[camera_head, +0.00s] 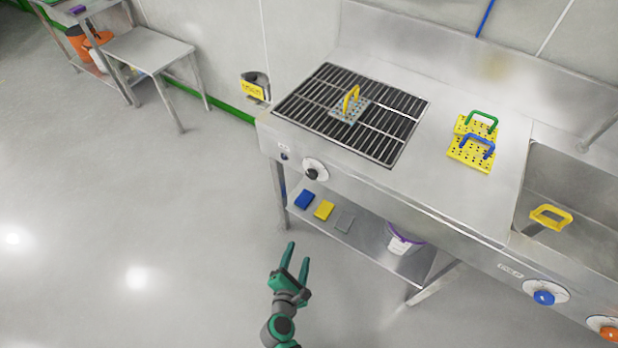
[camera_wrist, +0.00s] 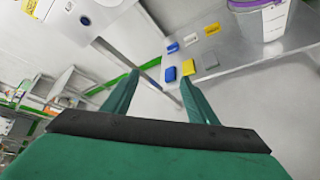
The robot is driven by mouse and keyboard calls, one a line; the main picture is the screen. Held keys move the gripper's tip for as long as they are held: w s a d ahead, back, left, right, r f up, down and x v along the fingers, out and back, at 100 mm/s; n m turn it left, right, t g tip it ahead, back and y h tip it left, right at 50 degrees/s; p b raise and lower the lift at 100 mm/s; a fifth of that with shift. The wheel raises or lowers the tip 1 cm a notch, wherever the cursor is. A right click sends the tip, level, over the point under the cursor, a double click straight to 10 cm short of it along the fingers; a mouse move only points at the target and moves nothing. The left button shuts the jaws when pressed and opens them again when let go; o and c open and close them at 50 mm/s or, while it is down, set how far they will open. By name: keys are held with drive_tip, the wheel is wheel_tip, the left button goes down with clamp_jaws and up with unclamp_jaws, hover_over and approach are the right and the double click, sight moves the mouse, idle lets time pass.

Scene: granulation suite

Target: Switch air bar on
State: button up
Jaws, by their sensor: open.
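A slatted dark grate (camera_head: 395,152) is set into the left end of a steel counter. On the front panel below it is a black knob (camera_head: 312,173) on a white round dial, with a small blue round mark (camera_head: 284,156) to its left. My gripper (camera_head: 297,254) is open and empty, below and in front of the counter, apart from the controls. It also shows in the wrist view (camera_wrist: 160,80).
A blue knob (camera_head: 544,297) and an orange knob (camera_head: 608,335) sit farther right, by the sink (camera_head: 575,180). Handled perforated plates lie on the counter (camera_head: 440,185). The lower shelf (camera_head: 370,250) holds coloured pads and a white bucket (camera_head: 402,240). Floor at left is clear.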

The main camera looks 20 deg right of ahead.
drive_tip(key=w+d+r+n+h, duration=0.2)
drive_tip(key=w+r+n+h, duration=0.3)
drive_tip(key=w, duration=0.4)
drive_tip(key=h, duration=0.3)
approach(310, 176)
drive_tip(key=shift+g, duration=0.4)
drive_tip(key=x, duration=0.8)
drive_tip(key=shift+w+d+r, duration=0.2)
drive_tip(key=shift+w+r, duration=0.1)
drive_tip(key=shift+r, duration=0.1)
drive_tip(key=c, duration=1.1)
